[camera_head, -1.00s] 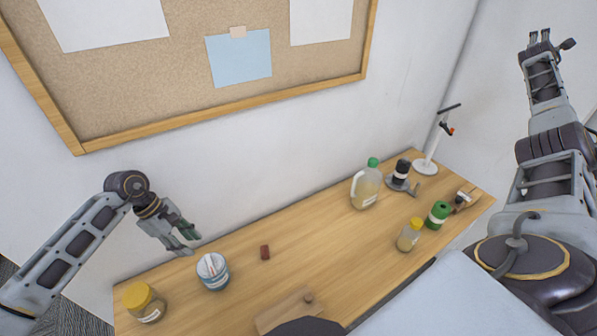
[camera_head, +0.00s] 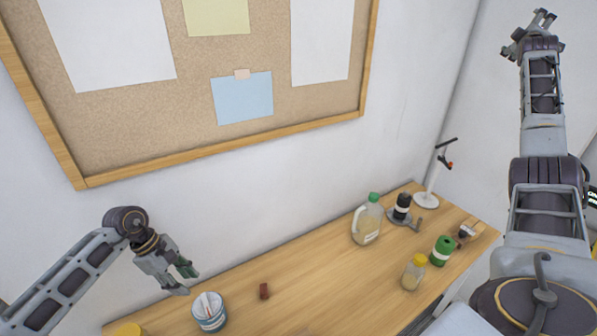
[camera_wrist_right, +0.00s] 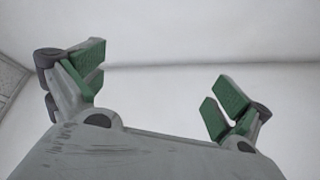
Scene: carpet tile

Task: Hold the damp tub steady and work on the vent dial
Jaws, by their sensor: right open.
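A small blue-and-white tub (camera_head: 209,313) with a pale top stands near the left front of the wooden table. It looks like the damp tub. I cannot make out a vent dial on it. My left gripper (camera_head: 187,282) hangs just above and to the left of the tub, its fingers apart and empty, not touching it. My right gripper (camera_head: 532,30) is raised high at the upper right, far from the tub. The right wrist view shows its green-padded fingers (camera_wrist_right: 158,84) wide apart with nothing between them.
A small dark red block (camera_head: 264,291) lies right of the tub. A yellow lid (camera_head: 130,330) shows at the bottom edge. A green-capped jug (camera_head: 368,222), a yellow-capped jar (camera_head: 414,272), a green container (camera_head: 442,250) and a white stand (camera_head: 427,200) are farther right. The table's middle is clear.

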